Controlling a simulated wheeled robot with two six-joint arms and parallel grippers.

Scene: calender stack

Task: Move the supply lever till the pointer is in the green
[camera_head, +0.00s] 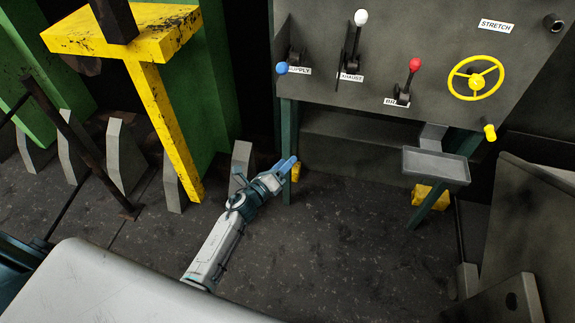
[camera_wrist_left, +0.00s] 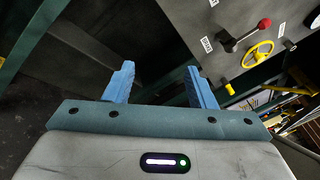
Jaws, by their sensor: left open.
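The supply lever, with a blue knob (camera_head: 282,68), is at the left end of the grey control panel (camera_head: 450,62) in the head view, beside its SUPPLY label. My left gripper (camera_head: 291,164) is below that knob, clearly apart from it, near the panel's left leg. Its blue fingers (camera_wrist_left: 160,88) are open and empty in the left wrist view. The supply lever is not visible in the wrist view. My right gripper is not in view.
An exhaust lever with a white knob (camera_head: 361,17), a brake lever with a red knob (camera_head: 415,64) and a yellow handwheel (camera_head: 476,78) are on the panel. A small grey tray (camera_head: 436,166) sits below right. A yellow post (camera_head: 160,120) stands left. Open floor lies below the panel.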

